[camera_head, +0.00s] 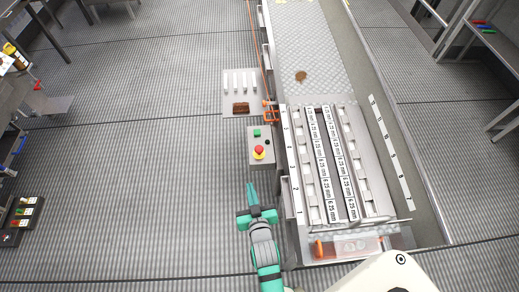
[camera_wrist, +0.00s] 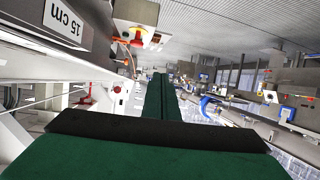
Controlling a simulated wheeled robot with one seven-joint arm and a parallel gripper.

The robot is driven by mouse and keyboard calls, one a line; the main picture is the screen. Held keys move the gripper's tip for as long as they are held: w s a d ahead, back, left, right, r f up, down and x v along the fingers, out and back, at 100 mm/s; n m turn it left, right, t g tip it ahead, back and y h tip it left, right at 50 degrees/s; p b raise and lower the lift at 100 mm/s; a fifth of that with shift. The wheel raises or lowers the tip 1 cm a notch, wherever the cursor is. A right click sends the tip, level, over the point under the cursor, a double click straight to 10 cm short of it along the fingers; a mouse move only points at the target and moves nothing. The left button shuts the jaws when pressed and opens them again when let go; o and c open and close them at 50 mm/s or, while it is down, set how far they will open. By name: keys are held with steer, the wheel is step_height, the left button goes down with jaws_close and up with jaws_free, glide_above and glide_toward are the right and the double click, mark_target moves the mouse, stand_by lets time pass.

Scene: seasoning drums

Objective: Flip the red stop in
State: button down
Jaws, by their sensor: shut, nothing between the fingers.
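A red mushroom-shaped stop button (camera_head: 259,149) with a yellow collar sits on a grey control box (camera_head: 267,160), beside a green button (camera_head: 257,133) and a small black knob (camera_head: 267,142). My gripper (camera_head: 251,187) is shut and empty, in front of the box and apart from it, its fingers pointing toward it. In the wrist view the shut green fingers (camera_wrist: 158,95) fill the lower middle. A red and yellow part (camera_wrist: 138,40) on a box shows above them, and a small red round part (camera_wrist: 117,88) shows to their left.
A conveyor with numbered rails (camera_head: 330,160) stands right of the box. An orange bracket (camera_head: 271,115) is on its left side, and an orange piece (camera_head: 318,248) lies at its near end. A tray (camera_head: 238,107) sits beyond the box.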

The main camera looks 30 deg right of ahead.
steer(key=w+d+r+m+g+h, duration=0.1)
steer(key=w+d+m, duration=0.1)
steer(key=w+d, duration=0.7)
steer(key=shift+w+d, duration=0.2)
steer(key=shift+d, duration=0.55)
glide_above(260, 147)
steer(key=s+a, duration=0.1)
steer(key=s, duration=0.1)
steer(key=f, duration=0.4)
steer(key=shift+w, duration=0.25)
steer(key=f, duration=0.2)
steer(key=shift+s+a+f, duration=0.2)
steer(key=shift+s+f, duration=0.1)
steer(key=shift+s, duration=0.05)
steer(key=shift+a+f, duration=0.1)
steer(key=shift+f, duration=0.6)
